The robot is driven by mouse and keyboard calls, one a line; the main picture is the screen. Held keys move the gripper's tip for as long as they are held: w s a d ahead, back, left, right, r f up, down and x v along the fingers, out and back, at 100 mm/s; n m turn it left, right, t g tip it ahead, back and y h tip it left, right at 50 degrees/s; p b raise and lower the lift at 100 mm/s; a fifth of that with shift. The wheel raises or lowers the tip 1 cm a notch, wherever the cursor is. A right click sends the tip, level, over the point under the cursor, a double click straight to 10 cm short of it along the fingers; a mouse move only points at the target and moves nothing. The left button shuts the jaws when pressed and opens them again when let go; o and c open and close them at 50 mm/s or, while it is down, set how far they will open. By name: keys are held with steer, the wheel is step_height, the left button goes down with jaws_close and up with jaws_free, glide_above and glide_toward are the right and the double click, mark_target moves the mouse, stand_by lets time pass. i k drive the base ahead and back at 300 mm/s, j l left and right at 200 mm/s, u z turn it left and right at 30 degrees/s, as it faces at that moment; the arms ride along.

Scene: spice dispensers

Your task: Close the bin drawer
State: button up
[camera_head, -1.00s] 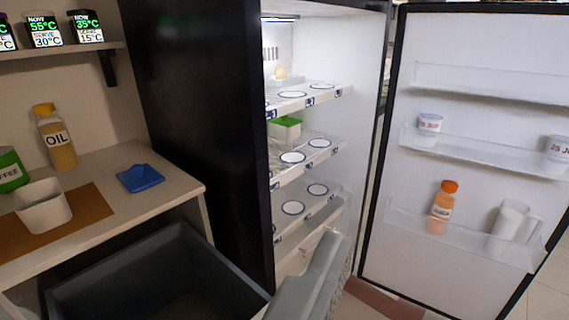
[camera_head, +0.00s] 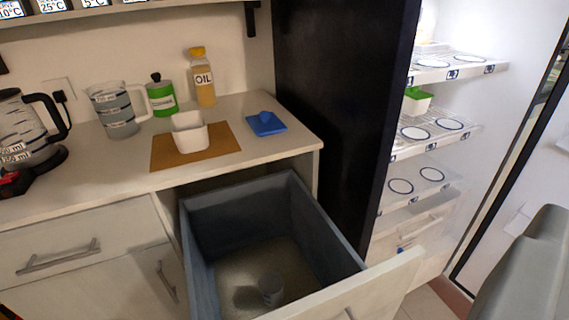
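The bin drawer (camera_head: 372,289) is pulled open below the counter, beside the black side of the fridge. Its front is off-white and shows at the bottom of the picture, partly cut off by the lower edge. Behind the front is a deep dark grey bin (camera_head: 203,247). A small grey cup-like item (camera_head: 271,289) stands on the bin's floor. A grey rounded part, seemingly of my own arm, fills the lower right corner, to the right of the drawer front and apart from it in the picture. My gripper's fingertips are not visible.
The fridge (camera_head: 340,120) stands open to the right of the drawer. The counter (camera_head: 95,165) holds a kettle (camera_head: 28,130), measuring jug (camera_head: 118,110), green canister (camera_head: 161,97), oil bottle (camera_head: 202,80), white container (camera_head: 189,134) and blue item (camera_head: 266,123). A closed drawer (camera_head: 75,250) is at left.

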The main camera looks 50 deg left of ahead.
mark_target(232, 236)
steer(key=k+j+u, duration=0.1)
steer(key=k+u, duration=0.15)
steer(key=k, duration=0.35)
steer(key=k+j+u, duration=0.2)
steer(key=k, duration=0.45)
